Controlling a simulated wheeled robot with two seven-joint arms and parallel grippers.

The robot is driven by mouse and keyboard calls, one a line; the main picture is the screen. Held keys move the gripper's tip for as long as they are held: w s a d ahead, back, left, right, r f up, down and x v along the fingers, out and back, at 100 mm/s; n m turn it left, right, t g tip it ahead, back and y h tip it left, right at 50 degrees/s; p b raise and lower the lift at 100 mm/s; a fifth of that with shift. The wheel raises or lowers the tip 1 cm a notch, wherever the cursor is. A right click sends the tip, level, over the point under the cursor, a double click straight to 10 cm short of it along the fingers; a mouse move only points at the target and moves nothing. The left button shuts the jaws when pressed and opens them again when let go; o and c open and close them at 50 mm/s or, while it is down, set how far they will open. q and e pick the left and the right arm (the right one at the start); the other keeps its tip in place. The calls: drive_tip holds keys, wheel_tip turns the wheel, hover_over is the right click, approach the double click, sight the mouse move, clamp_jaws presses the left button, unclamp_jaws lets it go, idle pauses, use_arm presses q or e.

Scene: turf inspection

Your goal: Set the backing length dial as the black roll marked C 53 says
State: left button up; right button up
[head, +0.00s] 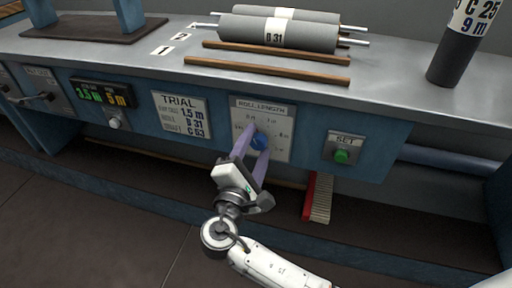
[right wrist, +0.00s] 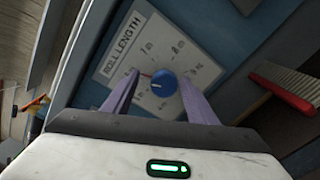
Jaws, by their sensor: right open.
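The blue dial knob (head: 261,140) sits on a white plate headed ROLL LENGTH (head: 277,122), with metre marks around it. My right gripper (head: 253,148) is at the dial with its purple fingers open. In the right wrist view the blue knob (right wrist: 163,84) lies between the spread fingers (right wrist: 158,92), with a gap at least on the left; contact on the right is unclear. The pointer is too small to read surely. A black roll (head: 455,55) at the upper right has a label reading C 25 and 9 m. I see no label reading C 53 on a roll. My left gripper is not in view.
A TRIAL plate (head: 181,115) reads 1.5 m, B 31 and C 53. A display (head: 103,95) shows about 3.5 m and 5 m. A green SET button (head: 342,156) is right of the dial. A grey roll marked B 31 (head: 245,34) lies on the bench. A red brush (head: 309,197) stands below.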

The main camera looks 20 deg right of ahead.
wheel_tip(320, 180, up, 8)
drive_tip(key=p, duration=0.2)
drive_tip(key=shift+a+r+p, duration=0.1)
drive_tip(key=shift+r+p, duration=0.05)
drive_tip(key=shift+p, duration=0.25)
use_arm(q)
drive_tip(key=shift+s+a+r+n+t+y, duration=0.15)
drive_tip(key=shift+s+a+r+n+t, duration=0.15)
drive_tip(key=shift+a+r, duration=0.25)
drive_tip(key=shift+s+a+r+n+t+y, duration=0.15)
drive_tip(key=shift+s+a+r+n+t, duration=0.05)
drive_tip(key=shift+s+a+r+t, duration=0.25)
use_arm(e)
drive_tip(key=shift+r, duration=0.4)
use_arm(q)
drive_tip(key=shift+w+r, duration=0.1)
